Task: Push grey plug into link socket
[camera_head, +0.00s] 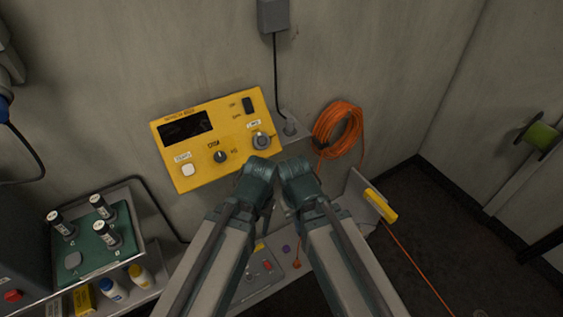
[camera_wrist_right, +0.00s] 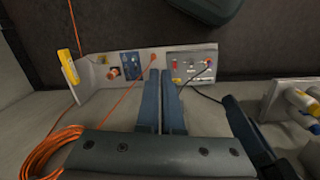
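The grey plug (camera_head: 290,129) sits in a small grey wall bracket (camera_head: 302,122), with its dark cable running up to a grey box. A round grey-ringed socket (camera_head: 261,140), apparently the link socket, is at the right of the yellow panel (camera_head: 206,171); its label is too small to read surely. My left gripper (camera_head: 258,171) and right gripper (camera_head: 296,171) are side by side below the socket and plug, apart from both. In the right wrist view my right gripper's fingers (camera_wrist_right: 161,78) are together with nothing between them. The left fingers are hidden.
An orange cable coil (camera_head: 339,132) hangs right of the bracket. Below is a shelf (camera_wrist_right: 108,90) with small sockets and a grey panel (camera_wrist_right: 194,66). A green tray (camera_head: 85,258) with several capped cylinders is at lower left. Bare wall lies around the yellow panel.

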